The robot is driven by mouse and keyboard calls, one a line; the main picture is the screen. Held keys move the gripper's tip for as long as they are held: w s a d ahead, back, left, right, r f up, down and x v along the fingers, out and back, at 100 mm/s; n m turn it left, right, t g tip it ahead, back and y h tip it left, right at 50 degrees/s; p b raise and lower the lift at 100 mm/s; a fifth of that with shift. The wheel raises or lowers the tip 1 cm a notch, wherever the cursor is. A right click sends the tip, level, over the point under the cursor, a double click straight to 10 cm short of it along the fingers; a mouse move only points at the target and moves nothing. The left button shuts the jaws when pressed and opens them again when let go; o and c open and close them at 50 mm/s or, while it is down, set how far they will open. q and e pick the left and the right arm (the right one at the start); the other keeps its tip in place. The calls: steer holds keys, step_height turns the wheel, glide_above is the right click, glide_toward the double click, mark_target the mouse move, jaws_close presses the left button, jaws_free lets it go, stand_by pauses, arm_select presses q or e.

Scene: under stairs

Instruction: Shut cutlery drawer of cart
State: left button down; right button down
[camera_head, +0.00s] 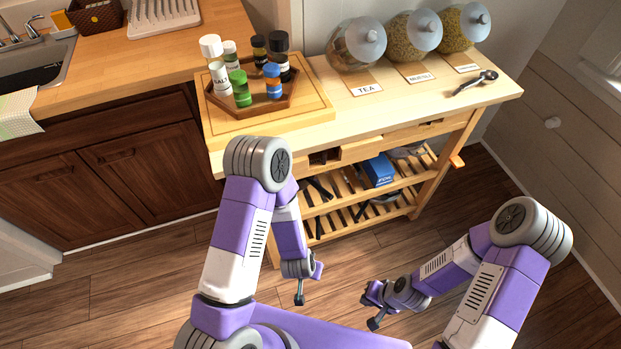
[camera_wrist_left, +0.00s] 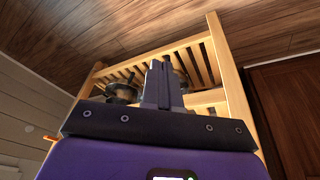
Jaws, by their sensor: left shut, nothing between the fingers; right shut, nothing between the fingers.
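The wooden cart (camera_head: 300,117) stands against the wall, with drawers under its top. The left drawer front (camera_head: 350,153), with a dark notch, is partly hidden behind my left arm. It seems to stick out a little, but I cannot tell how far, and no cutlery is clearly visible inside. The right drawer front (camera_head: 428,126) looks about flush. My left gripper (camera_head: 300,296) is shut and empty, low in front of the cart. In the left wrist view its fingers (camera_wrist_left: 161,85) point toward the cart's slatted shelves (camera_wrist_left: 196,62). My right gripper (camera_head: 369,310) is shut and empty, farther right above the floor.
A hexagonal tray (camera_head: 243,109) with spice jars and three glass jars (camera_head: 411,36) stand on the cart top, beside a metal scoop (camera_head: 474,83). A blue box (camera_head: 377,170) sits on the upper shelf. Wooden floor (camera_head: 130,290) lies clear at left.

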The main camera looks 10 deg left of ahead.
arm_select(q)
steer(key=w+r+m+t+y, duration=0.3)
steer(key=w+r, duration=0.1)
steer(key=m+t+y+p, duration=0.1)
steer(key=m+t+y, duration=0.7)
steer(key=t, duration=0.1)
glide_toward(299, 171)
steer(key=b+x, duration=0.3)
steer(key=x, duration=0.3)
steer(key=shift+w+a+f, duration=0.2)
steer(key=shift+w, duration=0.15)
steer(key=p+x, duration=0.1)
steer(key=x, duration=0.3)
steer(key=shift+w+a+r, duration=0.1)
steer(key=shift+w, duration=0.05)
steer(key=shift+r, duration=0.1)
